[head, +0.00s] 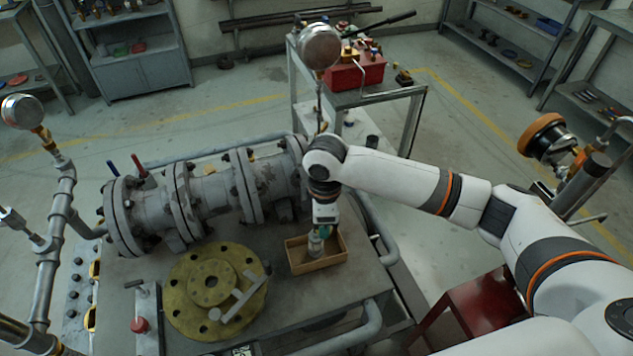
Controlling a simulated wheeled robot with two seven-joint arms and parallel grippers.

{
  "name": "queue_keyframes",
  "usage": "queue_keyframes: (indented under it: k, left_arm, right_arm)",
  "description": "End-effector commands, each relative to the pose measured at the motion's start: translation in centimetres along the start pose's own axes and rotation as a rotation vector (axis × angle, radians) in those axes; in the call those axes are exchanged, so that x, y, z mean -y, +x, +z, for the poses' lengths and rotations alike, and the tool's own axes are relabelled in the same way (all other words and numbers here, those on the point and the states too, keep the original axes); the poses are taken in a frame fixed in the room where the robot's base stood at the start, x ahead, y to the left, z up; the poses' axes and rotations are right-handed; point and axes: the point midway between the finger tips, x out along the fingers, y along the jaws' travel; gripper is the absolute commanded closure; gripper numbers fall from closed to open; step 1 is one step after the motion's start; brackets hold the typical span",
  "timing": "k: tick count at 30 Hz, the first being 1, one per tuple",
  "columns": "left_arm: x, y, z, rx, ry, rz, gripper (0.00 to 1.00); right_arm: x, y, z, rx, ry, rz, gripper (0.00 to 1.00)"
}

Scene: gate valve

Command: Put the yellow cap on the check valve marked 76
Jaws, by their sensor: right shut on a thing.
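My right gripper (318,232) points down over a small wooden box (301,264) on the grey bench, just right of the valve assembly. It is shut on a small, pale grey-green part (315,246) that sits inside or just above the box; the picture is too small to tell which. I cannot make out a yellow cap or the number 76 on any valve. The gripper and the held part hide some of the box's inside. My left gripper is not in view.
A large flanged pipe valve (200,195) lies behind and left of the box. A yellow round flange (185,295) with a grey tool on it lies front left. A gauge (321,46) rises behind my right arm. A red toolbox (355,72) stands on the back cart.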

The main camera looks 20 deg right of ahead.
Motion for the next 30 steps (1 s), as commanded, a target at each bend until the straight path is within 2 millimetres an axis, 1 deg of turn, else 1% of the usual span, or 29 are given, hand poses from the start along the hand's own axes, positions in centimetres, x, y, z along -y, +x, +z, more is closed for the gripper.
queue_keyframes:
  k: [1,3,7,9,12,16,20,26,30]
  left_arm:
    - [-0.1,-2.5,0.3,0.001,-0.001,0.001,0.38]
    - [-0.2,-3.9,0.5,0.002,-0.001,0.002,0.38]
    - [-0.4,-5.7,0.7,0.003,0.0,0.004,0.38]
    - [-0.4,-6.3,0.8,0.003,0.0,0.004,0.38]
    - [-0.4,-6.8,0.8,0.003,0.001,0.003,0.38]
    - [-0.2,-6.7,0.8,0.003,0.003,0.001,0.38]
    - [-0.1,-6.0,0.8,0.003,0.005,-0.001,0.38]
    - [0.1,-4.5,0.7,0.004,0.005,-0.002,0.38]
    - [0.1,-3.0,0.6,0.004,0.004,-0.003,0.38]
  right_arm:
    - [0.6,-1.5,0.4,-0.003,-0.111,0.004,0.88]
    - [1.5,-1.6,0.8,-0.003,-0.266,0.003,0.88]
    - [2.6,-1.6,1.3,-0.003,-0.501,0.003,0.88]
    - [3.0,-1.5,1.5,-0.003,-0.592,0.003,0.88]
    - [3.4,-1.4,1.5,-0.003,-0.676,0.002,0.88]
    - [3.5,-1.0,1.6,-0.003,-0.72,0.001,0.88]
    - [3.5,-0.4,1.6,-0.003,-0.723,0.001,0.88]
    - [3.5,1.0,1.6,-0.003,-0.722,0.001,0.88]
    - [3.5,2.3,1.6,-0.003,-0.722,0.001,0.88]
